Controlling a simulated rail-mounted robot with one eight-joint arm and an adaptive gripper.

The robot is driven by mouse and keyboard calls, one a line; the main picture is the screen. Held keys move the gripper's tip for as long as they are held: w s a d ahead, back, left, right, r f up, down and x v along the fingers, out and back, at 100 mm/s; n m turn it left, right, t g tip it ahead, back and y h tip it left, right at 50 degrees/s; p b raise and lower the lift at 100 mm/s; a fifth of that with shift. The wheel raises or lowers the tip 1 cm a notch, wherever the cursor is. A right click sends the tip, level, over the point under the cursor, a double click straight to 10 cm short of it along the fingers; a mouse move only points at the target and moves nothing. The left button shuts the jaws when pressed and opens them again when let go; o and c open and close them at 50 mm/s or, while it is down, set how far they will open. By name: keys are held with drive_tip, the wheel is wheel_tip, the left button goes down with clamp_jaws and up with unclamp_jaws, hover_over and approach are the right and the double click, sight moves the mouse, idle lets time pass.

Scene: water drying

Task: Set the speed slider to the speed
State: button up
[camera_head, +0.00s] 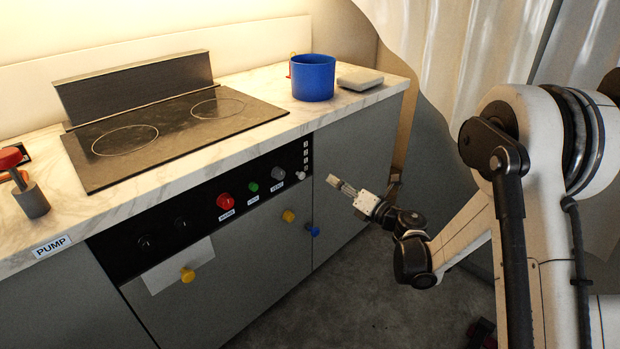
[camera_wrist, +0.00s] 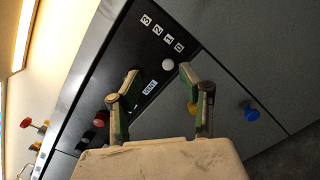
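The speed slider appears to be the small white knob (camera_head: 300,175) at the right end of the black control panel (camera_head: 140,225). It sits at the lower end of a column of small white number labels (camera_head: 306,154). In the wrist view the white knob (camera_wrist: 168,64) lies ahead, between the fingertips in the picture, by the end of the number row (camera_wrist: 162,33) marked 0. My gripper (camera_head: 336,182) is in front of the cabinet, just right of the knob. In the wrist view my gripper (camera_wrist: 160,73) is open and empty, its green-padded fingers apart.
The panel also has a red knob (camera_head: 223,200), a green knob (camera_head: 253,187) and a grey knob (camera_head: 278,173). Yellow handles (camera_head: 288,216) and a blue handle (camera_head: 313,230) stick out below. A blue pot (camera_head: 313,78) stands on the counter above.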

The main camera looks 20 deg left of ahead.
sight(303, 176)
drive_tip(key=shift+n+g, duration=0.6)
drive_tip(key=shift+n, duration=0.1)
drive_tip(key=f+b+x, duration=0.1)
drive_tip(key=x, duration=0.3)
drive_tip(key=f+x, duration=0.1)
drive_tip(key=x, duration=0.4)
drive_tip(key=s+f+b+x, duration=0.1)
drive_tip(key=x, duration=0.4)
drive_tip(key=shift+a+f+b, duration=0.1)
drive_tip(key=shift+a+b, duration=0.25)
clamp_jaws()
